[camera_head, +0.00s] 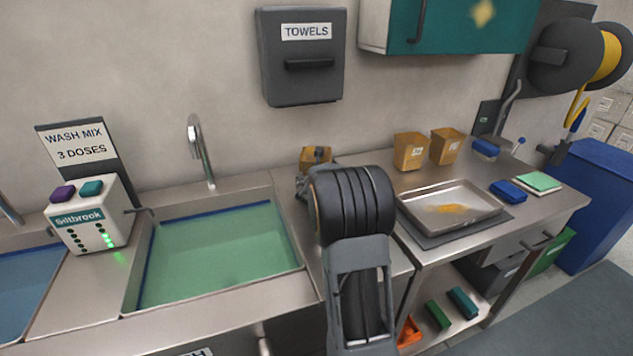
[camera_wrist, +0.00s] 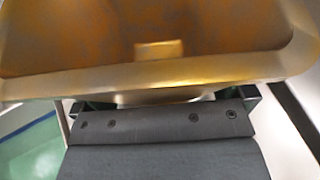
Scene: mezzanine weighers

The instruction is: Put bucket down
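An amber bucket (camera_wrist: 160,75) fills the top of the wrist view, its open mouth and near rim close against my gripper (camera_wrist: 166,98). The finger parts show at both sides below the rim, and their tips are hidden by the bucket. My gripper appears shut on this bucket. In the head view the bucket (camera_head: 316,155) shows only in part behind my arm, over the steel counter (camera_head: 300,222) between the sink and the tray. Whether its base touches the counter cannot be told. The inside looks brownish and mottled.
Two similar buckets stand at the back right, one (camera_head: 410,152) left of the other (camera_head: 446,146). A shallow tray (camera_head: 420,218) with orange residue lies in front. A sink of green liquid (camera_head: 215,255) is at left. Blue items (camera_head: 508,191) sit further right.

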